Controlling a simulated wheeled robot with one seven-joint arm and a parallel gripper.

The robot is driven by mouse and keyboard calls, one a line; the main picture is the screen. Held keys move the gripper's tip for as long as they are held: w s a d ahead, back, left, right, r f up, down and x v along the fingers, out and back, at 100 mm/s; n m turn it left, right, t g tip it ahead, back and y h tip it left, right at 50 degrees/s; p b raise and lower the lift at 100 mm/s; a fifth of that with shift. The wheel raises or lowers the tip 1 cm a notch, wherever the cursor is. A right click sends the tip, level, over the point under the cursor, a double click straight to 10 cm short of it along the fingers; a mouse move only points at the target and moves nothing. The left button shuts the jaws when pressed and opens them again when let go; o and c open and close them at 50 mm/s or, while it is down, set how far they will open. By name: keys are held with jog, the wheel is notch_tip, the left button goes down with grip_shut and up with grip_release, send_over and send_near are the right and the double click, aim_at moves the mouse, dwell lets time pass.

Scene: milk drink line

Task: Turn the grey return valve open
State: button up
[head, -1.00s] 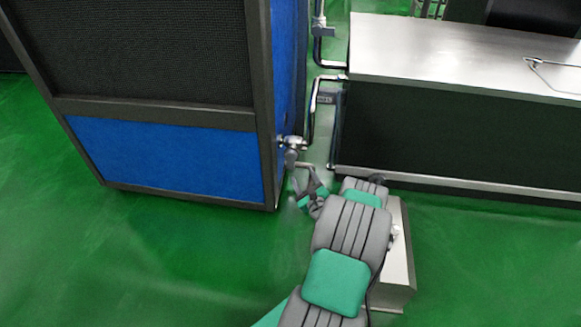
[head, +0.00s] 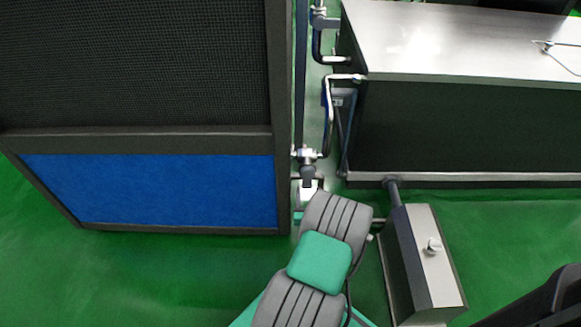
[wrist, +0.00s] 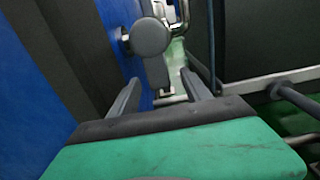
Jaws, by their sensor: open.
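The grey return valve (wrist: 150,38) is near the top middle of the wrist view, with a round grey hub and a grey handle (wrist: 155,71) pointing down the picture. In the head view the valve (head: 307,171) sits on the pipe beside the blue cabinet's right edge. My gripper (wrist: 160,78) is open, with one finger to the left of the handle's lower end and one to the right. The fingers look apart from the handle; the depth gap is hard to judge. In the head view my arm mostly hides the gripper.
The blue cabinet (head: 150,188) stands close on the left. A steel-topped unit (head: 450,45) stands at the right, with bent pipes (head: 329,115) between them. A grey box with a small knob (head: 422,255) stands at lower right. Green floor is free at lower left.

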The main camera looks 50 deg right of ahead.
aim_at(307, 177)
jog(key=shift+w, duration=0.35)
jog(key=shift+w+d+f+b, duration=0.15)
jog(key=shift+w+d+b, duration=0.25)
jog(key=shift+d+b, duration=0.15)
jog(key=b+x, duration=0.2)
jog(key=x, duration=0.3)
jog(key=shift+w+d, duration=0.15)
jog(key=shift+w, duration=0.15)
jog(key=shift+w+d, duration=0.15)
jog(key=shift+d, duration=0.15)
grip_shut()
